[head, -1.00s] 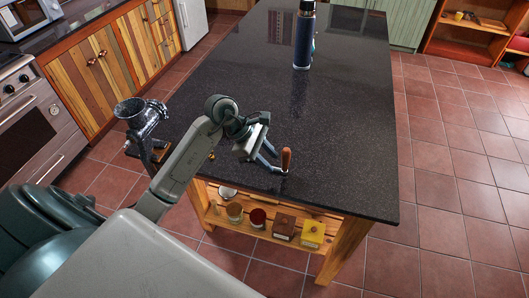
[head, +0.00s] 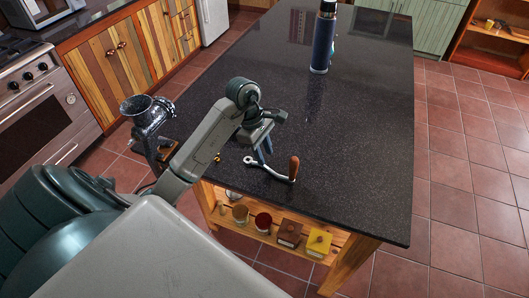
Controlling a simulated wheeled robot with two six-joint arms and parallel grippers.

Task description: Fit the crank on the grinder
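The crank (head: 272,172) is a bent silver metal arm with an eye at its left end and an upright brown wooden handle (head: 294,168) at its right end. It lies on the dark countertop near the front edge. My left gripper (head: 262,157) points down over the crank's arm, between eye and handle. Its fingers look close to the metal, but I cannot tell whether they touch or grip it. The dark metal grinder (head: 147,115) stands upright at the counter's left edge, funnel up. My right gripper is out of view.
A small brass piece (head: 217,158) lies on the dark countertop (head: 350,130), left of the crank. A blue bottle (head: 322,45) stands toward the back. Below, a wooden shelf holds jars and a yellow box (head: 318,243). The counter's middle is clear.

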